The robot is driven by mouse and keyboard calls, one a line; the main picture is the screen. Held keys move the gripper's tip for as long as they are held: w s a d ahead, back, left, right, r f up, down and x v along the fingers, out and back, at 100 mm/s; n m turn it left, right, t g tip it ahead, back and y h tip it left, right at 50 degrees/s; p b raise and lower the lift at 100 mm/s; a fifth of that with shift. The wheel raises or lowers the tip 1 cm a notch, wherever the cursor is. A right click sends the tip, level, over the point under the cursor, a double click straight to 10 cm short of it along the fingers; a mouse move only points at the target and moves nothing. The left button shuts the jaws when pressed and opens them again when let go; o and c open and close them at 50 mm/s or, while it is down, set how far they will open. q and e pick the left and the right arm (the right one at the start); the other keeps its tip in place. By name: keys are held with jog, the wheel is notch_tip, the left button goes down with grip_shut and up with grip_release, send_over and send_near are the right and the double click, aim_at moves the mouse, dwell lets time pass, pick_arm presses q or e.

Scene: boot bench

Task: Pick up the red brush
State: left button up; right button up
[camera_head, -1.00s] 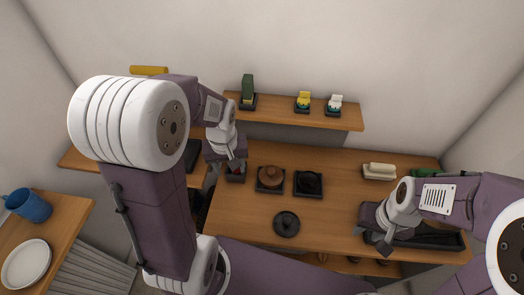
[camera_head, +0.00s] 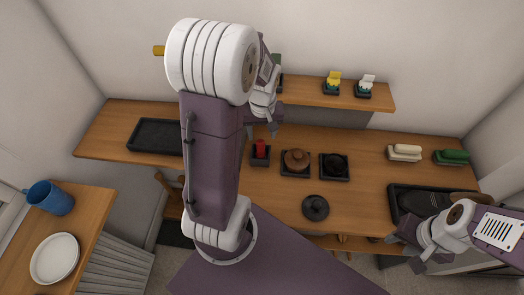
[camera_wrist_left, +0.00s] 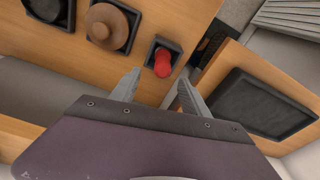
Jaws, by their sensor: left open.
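The red brush (camera_head: 261,149) stands in a small black square tray (camera_head: 260,161) on the wooden bench. It also shows as a red, rounded shape in the left wrist view (camera_wrist_left: 163,64). My left gripper (camera_head: 263,130) is open and empty, just behind the brush in the head view. In the left wrist view the brush is a little beyond the gap between its two fingers (camera_wrist_left: 157,86), not touching them. My right gripper (camera_head: 402,253) has its fingers apart at the bench's front right, near a black tray (camera_head: 393,200) holding a dark shoe.
To the brush's right are a brown round item (camera_head: 297,160) and a black one (camera_head: 335,164), each in a tray. A dark lid-like disc (camera_head: 315,207) lies in front. A raised shelf (camera_head: 300,91) carries yellow and white brushes. An empty black tray (camera_head: 150,135) lies left.

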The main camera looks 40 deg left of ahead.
aim_at(261, 142)
pick_arm(q)
jog(key=f, duration=0.3)
jog(key=shift+w+a, duration=0.1)
jog(key=shift+a, duration=0.3)
notch_tip(261, 142, down, 5)
jog(key=shift+r, duration=0.2)
jog(key=shift+w+a+f, duration=0.1)
jog(key=shift+f, duration=0.25)
grip_shut()
